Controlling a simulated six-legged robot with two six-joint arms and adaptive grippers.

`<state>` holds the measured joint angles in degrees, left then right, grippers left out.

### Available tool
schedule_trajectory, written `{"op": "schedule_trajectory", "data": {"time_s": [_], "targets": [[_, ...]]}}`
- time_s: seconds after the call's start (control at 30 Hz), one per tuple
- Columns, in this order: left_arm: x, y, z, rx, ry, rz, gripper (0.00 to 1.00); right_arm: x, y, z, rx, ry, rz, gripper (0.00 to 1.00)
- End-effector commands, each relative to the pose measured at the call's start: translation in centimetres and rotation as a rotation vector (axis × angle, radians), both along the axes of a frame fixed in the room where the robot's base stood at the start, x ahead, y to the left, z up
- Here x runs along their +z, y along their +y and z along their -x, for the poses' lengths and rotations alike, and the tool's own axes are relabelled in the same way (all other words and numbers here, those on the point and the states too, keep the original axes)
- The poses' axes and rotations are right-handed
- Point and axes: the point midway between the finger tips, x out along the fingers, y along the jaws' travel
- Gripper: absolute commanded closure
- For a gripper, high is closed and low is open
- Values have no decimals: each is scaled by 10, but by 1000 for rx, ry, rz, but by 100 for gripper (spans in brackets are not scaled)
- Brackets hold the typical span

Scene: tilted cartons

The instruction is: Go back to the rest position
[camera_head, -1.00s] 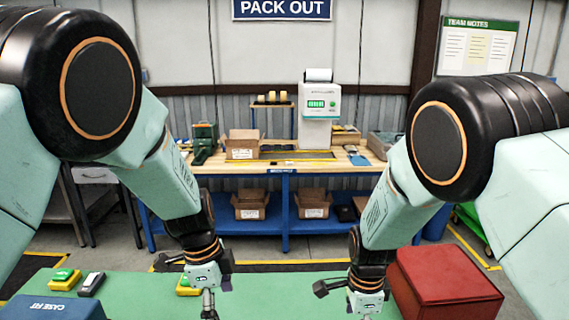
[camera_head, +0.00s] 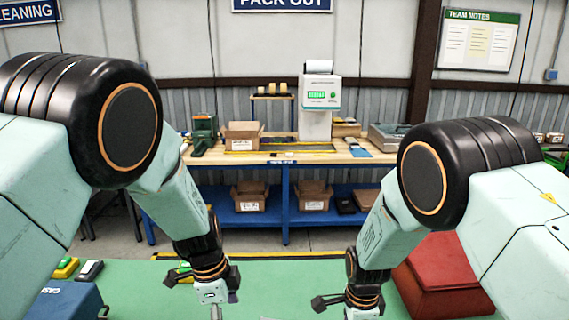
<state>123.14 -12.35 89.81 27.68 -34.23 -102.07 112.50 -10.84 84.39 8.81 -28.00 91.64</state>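My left gripper (camera_head: 216,312) hangs down over the green table top (camera_head: 268,272) at the bottom of the head view. Its fingers run off the lower edge, so I cannot tell if they are open or shut. My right arm's wrist hangs down at the bottom right of centre. Its fingers are below the picture edge. No object shows in either hand.
A red box (camera_head: 440,272) stands right of my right wrist. A blue case (camera_head: 58,300), a yellow-green block (camera_head: 66,267) and a dark block (camera_head: 90,270) are at the left. Behind a floor gap stands a workbench (camera_head: 285,160) with cartons and a white machine (camera_head: 317,105).

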Motion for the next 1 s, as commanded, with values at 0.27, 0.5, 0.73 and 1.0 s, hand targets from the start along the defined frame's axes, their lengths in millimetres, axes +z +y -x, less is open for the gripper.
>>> {"op": "schedule_trajectory", "data": {"time_s": [0.27,0.5,0.73,1.0], "targets": [[-49,-8,1,-1,3,0,9,0,0,0,0,1,0,9],[-84,-12,0,0,0,28,9,-13,0,0,0,1,0,9],[-106,-16,0,1,-1,85,9,-33,0,0,0,1,0,9],[-123,-20,0,0,-1,135,9,-50,0,0,0,1,0,9]]}}
